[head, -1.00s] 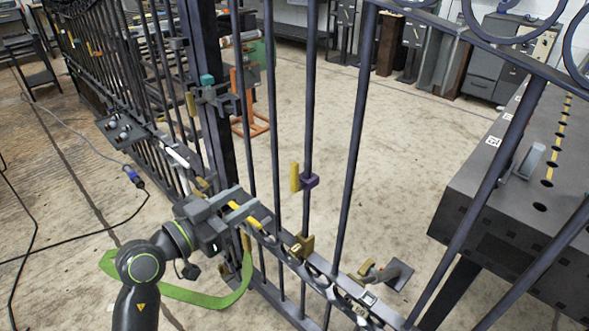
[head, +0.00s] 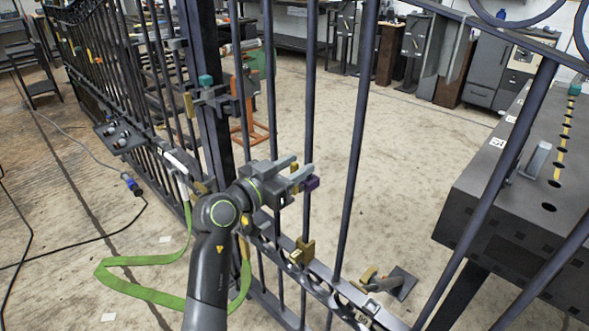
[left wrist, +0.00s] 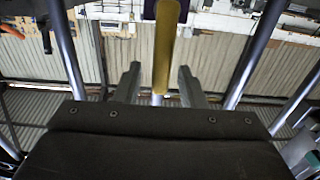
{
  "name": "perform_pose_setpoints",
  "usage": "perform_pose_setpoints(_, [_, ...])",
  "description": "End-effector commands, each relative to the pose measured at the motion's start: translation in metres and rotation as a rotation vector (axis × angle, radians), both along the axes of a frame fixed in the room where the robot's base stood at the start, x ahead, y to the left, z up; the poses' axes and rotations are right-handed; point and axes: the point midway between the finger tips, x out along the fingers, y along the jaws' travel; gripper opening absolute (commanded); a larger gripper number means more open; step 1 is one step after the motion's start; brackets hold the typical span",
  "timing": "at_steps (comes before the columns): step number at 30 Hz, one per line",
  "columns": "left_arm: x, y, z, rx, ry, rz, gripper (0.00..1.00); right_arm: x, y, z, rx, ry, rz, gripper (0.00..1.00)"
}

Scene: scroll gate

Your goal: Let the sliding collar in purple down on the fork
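The purple sliding collar (head: 312,183) sits on an upright gate bar in the head view. My left gripper (head: 302,165) is at the collar's height, and its fingers hide the collar's yellow handle there. In the left wrist view the yellow handle (left wrist: 166,50) stands upright between the two fingers of my left gripper (left wrist: 160,69). A gap shows on each side of the handle, so the gripper is open. The brass-coloured fork (head: 303,252) is lower on the same bar, at the gate's rail, well below the collar. My right gripper is not in view.
Gate bars stand close on both sides of the collar. A thick post with a teal-topped latch (head: 207,82) is to the left. A green strap (head: 140,288) hangs below my left arm. A dark perforated bench (head: 500,205) stands at the right. Open floor lies behind the bars.

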Motion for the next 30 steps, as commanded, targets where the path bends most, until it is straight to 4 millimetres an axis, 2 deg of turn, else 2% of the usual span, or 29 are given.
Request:
perform_pose_setpoints(8, [0.0011, -0.0009, 0.0002, 0.000, 0.000, 0.000, 0.36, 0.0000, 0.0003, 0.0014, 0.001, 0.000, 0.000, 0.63])
perform_pose_setpoints(17, [0.0009, -0.0008, 0.0000, 0.000, 0.000, 0.000, 0.00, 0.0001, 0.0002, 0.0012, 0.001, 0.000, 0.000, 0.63])
perform_pose_setpoints(30, [0.0011, -0.0005, 0.0005, 0.000, 0.001, 0.001, 0.00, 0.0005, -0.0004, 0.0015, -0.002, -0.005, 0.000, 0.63])
